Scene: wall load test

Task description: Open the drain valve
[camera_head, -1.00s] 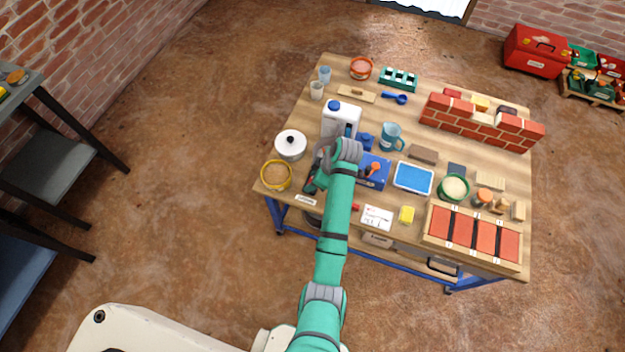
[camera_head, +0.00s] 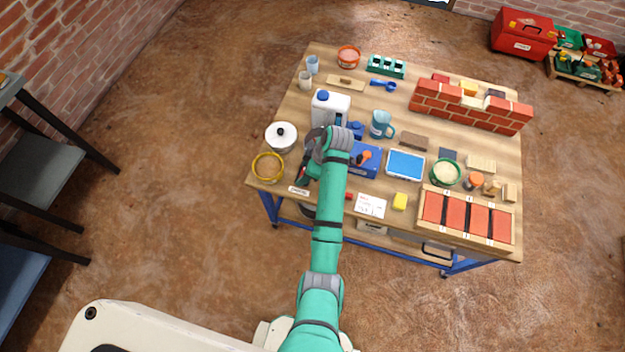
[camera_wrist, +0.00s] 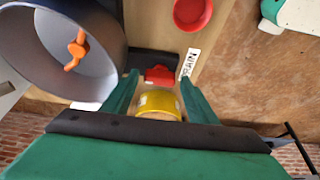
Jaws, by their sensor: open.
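My gripper (camera_wrist: 158,80) is open in the wrist view, with a green finger on each side. A small red part (camera_wrist: 159,75) on a dark base lies between the fingertips, and a yellow cylinder (camera_wrist: 159,104) shows nearer the palm. Whether the fingers touch either is unclear. A white label (camera_wrist: 190,63) lies just right of the red part; it also shows in the head view (camera_head: 298,190) at the table's front left. I cannot tell for certain which part is the drain valve. In the head view, my arm partly hides my gripper.
A grey round vessel (camera_wrist: 65,45) with an orange handle showing inside stands close left in the wrist view.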

